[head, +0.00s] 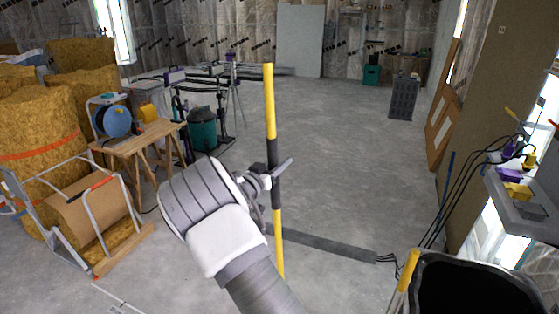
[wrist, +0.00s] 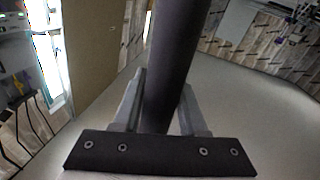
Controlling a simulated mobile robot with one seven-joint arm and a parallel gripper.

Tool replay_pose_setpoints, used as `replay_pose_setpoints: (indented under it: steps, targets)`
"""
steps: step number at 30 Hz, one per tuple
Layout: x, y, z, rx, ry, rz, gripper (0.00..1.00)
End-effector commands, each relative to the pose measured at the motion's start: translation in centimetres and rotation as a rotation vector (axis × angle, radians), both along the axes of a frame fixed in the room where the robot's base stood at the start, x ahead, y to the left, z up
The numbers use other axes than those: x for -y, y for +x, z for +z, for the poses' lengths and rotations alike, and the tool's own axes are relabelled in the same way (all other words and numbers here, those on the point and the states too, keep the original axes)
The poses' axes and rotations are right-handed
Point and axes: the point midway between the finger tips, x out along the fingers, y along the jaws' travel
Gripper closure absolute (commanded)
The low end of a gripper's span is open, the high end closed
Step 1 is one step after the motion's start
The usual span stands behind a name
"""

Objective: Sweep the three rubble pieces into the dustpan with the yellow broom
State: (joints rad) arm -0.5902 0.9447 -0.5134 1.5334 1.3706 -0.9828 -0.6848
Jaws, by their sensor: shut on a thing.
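The yellow broom (head: 269,100) stands nearly upright, with a yellow handle and black bands. My gripper (head: 274,172) is shut around a black band of its handle. In the wrist view the dark handle (wrist: 176,60) runs between the two fingers of my gripper (wrist: 163,100). The broom's head is out of view below the picture. No rubble pieces show in either view. I cannot identify a dustpan; a black open container (head: 425,300) is cut off at the bottom right, with a yellow bar beside it.
A flat dark strip (head: 330,246) with cables lies on the floor to the right. A wooden workbench (head: 137,136), a roll trolley (head: 90,205) and straw-coloured rolls (head: 40,130) stand at left. A grey crate (head: 404,97) stands at the back right. The middle floor is clear.

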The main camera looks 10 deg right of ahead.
Motion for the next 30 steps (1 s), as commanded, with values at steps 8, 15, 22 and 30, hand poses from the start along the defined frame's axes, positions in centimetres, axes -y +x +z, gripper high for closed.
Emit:
replay_pose_setpoints:
  steps: [8,15,22,30]
  targets:
    - [0.0,0.0,-2.7,0.003,-0.004,0.001,1.00]
    - [0.0,0.0,-4.4,0.003,-0.003,0.001,1.00]
    - [1.5,-0.9,-4.1,0.003,-0.004,0.000,1.00]
    - [3.6,-2.4,-4.1,0.002,-0.006,-0.001,1.00]
